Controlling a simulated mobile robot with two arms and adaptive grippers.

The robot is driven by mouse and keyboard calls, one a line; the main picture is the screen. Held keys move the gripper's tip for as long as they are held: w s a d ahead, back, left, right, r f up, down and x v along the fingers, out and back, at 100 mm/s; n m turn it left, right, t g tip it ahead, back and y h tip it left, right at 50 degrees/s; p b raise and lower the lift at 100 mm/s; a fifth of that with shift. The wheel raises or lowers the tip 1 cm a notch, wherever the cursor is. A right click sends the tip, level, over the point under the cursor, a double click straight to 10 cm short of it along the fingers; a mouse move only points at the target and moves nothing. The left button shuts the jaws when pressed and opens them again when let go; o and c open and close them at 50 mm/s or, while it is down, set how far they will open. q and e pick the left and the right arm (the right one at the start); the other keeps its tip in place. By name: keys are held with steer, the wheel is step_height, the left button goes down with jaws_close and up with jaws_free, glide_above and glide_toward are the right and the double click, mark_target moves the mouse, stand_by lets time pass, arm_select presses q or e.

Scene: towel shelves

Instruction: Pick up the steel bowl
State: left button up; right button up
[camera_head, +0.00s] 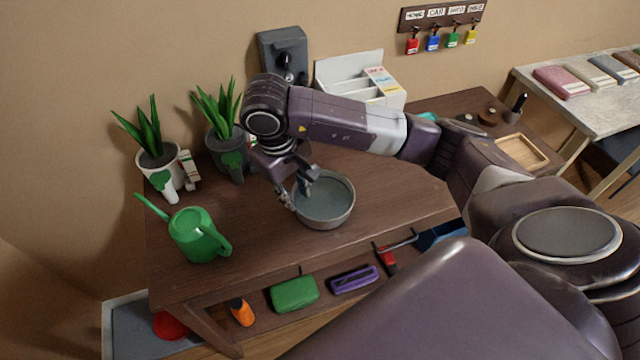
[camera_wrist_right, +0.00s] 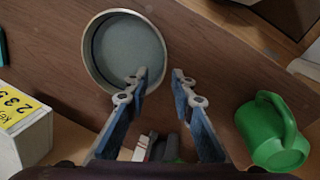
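The steel bowl (camera_head: 326,205) stands upright on the brown wooden table, and it shows from above in the right wrist view (camera_wrist_right: 92,62). My right gripper (camera_head: 297,192) is at the bowl's left rim in the head view. One fingertip overlaps the inside of the bowl and the other is outside the rim. I cannot tell how far the tips are above the table. My left gripper is in neither view.
A green watering can (camera_head: 198,236) stands left of the bowl. Two potted plants (camera_head: 158,160) (camera_head: 228,152) stand at the back left. A white organizer (camera_head: 345,80) and a wooden tray (camera_head: 522,152) are farther right. A lower shelf holds a green case (camera_head: 294,293) and a purple item (camera_head: 354,280).

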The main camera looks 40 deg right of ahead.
mark_target(301, 211)
steer(key=f, duration=0.1)
steer(key=f+p, duration=0.1)
steer(key=shift+d+f, duration=0.25)
steer(key=shift+f, duration=0.05)
step_height(301, 211, down, 4)
steer(key=shift+s+d+p, duration=0.1)
steer(key=shift+d+p, duration=0.05)
steer(key=shift+p, duration=0.7)
steer(key=shift+d+f, duration=0.1)
steer(key=shift+f, duration=0.4)
jaws_close()
